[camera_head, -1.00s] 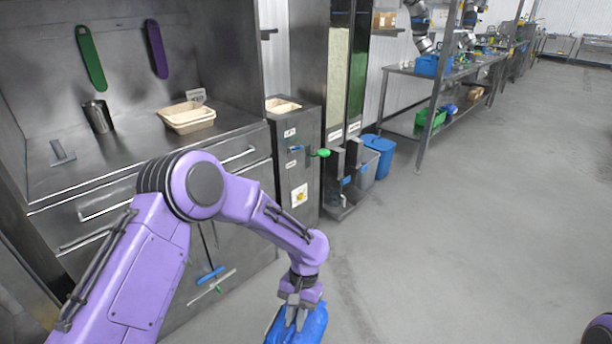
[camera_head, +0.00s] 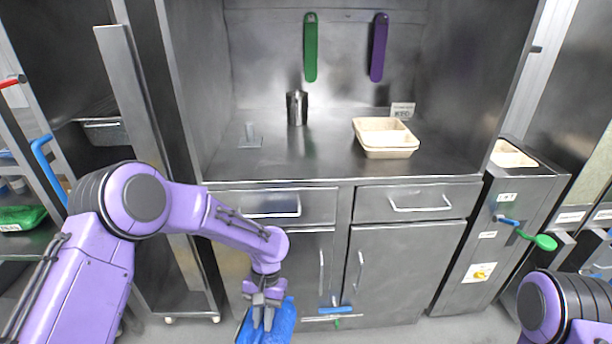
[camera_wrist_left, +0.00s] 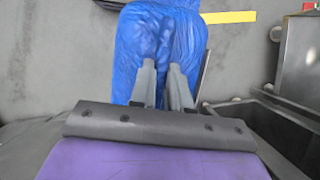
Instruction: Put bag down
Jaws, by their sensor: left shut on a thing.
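The blue bag (camera_head: 281,322) hangs at the bottom of the head view, in front of the cabinet doors. My left gripper (camera_head: 262,318) is shut on the top of the bag. In the left wrist view the crumpled blue bag (camera_wrist_left: 150,40) lies beyond the fingers of my left gripper (camera_wrist_left: 160,85), with grey floor behind it. The lower part of the bag is cut off in the head view. A part of my right arm shows at the lower right, but its gripper is out of view.
A steel counter (camera_head: 300,165) stands ahead, with a stack of beige trays (camera_head: 385,138) and a steel cup (camera_head: 297,107). A machine with a green-ended lever (camera_head: 543,242) stands at right. Shelving with a green bin (camera_head: 20,216) is at left. The counter's front middle is clear.

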